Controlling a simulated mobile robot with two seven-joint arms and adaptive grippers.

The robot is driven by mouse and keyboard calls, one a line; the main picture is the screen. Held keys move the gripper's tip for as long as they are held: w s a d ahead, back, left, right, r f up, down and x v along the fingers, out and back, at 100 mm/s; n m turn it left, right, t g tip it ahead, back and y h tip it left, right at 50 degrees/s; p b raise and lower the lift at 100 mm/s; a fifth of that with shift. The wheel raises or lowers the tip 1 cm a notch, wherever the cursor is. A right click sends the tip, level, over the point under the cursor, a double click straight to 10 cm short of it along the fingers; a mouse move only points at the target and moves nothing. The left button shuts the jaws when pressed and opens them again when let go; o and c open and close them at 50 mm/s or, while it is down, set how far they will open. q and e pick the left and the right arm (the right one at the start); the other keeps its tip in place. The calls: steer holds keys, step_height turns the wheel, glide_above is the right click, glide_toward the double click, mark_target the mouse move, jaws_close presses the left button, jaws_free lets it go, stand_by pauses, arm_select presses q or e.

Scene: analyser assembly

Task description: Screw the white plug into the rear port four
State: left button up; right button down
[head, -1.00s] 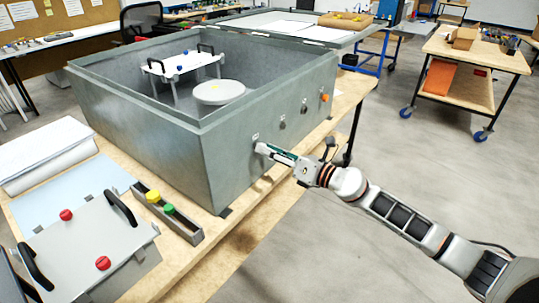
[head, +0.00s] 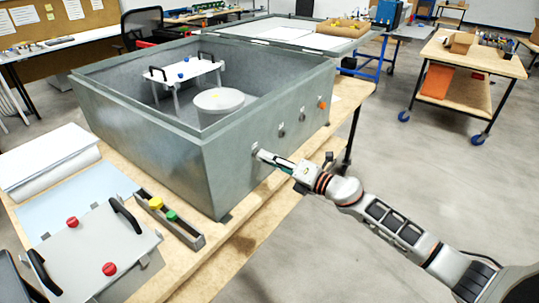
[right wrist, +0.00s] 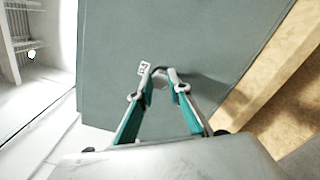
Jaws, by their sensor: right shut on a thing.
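My right gripper (head: 262,155) is at the near end of the right-hand wall of the large grey metal box (head: 160,150), its fingertips at the wall beside a small pale label. The right wrist view shows its two teal fingers (right wrist: 161,78) closed in around a small pale round part against the wall. This is likely the white plug (right wrist: 160,72), mostly hidden by the fingertips. The port behind it is hidden, so I cannot tell how deep the plug sits. My left gripper is not in view.
A rack (head: 188,232) holds a yellow and a green plug. A grey panel (head: 95,250) with red knobs lies at front left. Open floor is right of the bench.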

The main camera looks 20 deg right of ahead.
arm_select(q)
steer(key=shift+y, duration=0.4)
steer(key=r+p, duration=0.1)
steer(key=p, duration=0.1)
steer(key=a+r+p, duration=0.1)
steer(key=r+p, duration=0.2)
steer(key=p, duration=0.1)
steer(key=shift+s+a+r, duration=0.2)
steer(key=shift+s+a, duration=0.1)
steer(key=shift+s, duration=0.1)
arm_select(e)
steer(key=m, duration=1.2)
steer(key=f+m, duration=0.1)
steer(key=m, duration=0.5)
steer(key=shift+s+a+m, duration=0.15)
steer(key=shift+a+m, duration=0.05)
steer(key=shift+m, duration=0.1)
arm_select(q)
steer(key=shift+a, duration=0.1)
arm_select(e)
steer(key=c, duration=2)
jaws_free()
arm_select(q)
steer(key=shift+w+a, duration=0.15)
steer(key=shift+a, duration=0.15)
arm_select(e)
steer(key=shift+r, duration=0.1)
